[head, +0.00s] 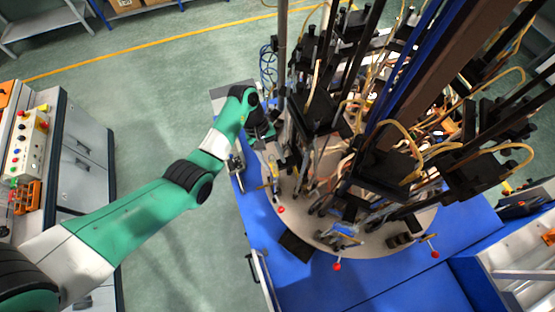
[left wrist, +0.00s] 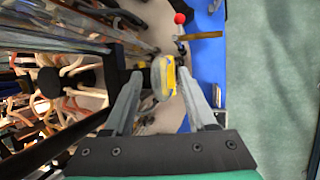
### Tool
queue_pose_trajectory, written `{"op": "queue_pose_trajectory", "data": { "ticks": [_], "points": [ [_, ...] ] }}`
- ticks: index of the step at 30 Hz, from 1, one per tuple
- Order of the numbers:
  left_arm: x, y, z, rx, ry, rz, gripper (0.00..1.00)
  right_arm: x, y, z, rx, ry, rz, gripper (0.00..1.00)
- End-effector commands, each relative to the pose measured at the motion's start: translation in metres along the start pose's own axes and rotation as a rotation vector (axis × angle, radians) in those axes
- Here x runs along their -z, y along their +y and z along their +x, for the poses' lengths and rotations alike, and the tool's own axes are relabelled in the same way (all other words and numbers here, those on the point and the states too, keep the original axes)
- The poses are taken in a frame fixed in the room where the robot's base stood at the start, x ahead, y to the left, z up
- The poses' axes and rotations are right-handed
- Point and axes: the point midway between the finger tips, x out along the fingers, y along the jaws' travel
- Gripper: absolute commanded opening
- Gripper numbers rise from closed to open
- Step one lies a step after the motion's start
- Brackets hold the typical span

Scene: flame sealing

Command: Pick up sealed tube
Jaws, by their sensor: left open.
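My left gripper (head: 272,139) is at the left rim of the round machine table in the head view. In the left wrist view its two grey fingers (left wrist: 160,82) are spread open. A small yellow and pale grey piece (left wrist: 164,78) shows between the fingertips, and the fingers look apart from it. I cannot tell whether it is the sealed tube or part of the machine. No sealed tube can be made out clearly in the head view, where the arm and machine parts crowd that spot. My right gripper is not in view.
The round table (head: 315,232) carries dense dark posts, hoses and red-knobbed levers (head: 337,266) close to my gripper. It sits on a blue base (head: 385,288). A control cabinet (head: 75,150) stands at the left. The green floor between them is free.

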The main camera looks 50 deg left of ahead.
Motion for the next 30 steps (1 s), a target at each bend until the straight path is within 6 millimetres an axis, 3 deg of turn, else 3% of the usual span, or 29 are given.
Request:
{"op": "queue_pose_trajectory", "data": {
  "ticks": [2, 9, 12, 30],
  "points": [
    [0.0, 0.0001, -0.0002, 0.0, 0.0, 0.0, 0.57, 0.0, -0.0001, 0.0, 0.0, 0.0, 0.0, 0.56],
    [-0.0002, 0.0003, -0.0004, 0.0, 0.0, 0.0, 0.14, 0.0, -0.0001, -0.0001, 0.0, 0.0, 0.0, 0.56],
    [-0.0002, 0.0004, -0.0004, 0.0, 0.0, 0.0, 0.0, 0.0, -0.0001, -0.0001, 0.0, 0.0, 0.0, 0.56],
    [-0.0002, 0.0005, -0.0005, 0.0, 0.0, 0.0, 0.0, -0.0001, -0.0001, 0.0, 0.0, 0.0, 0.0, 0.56]
  ]
}}
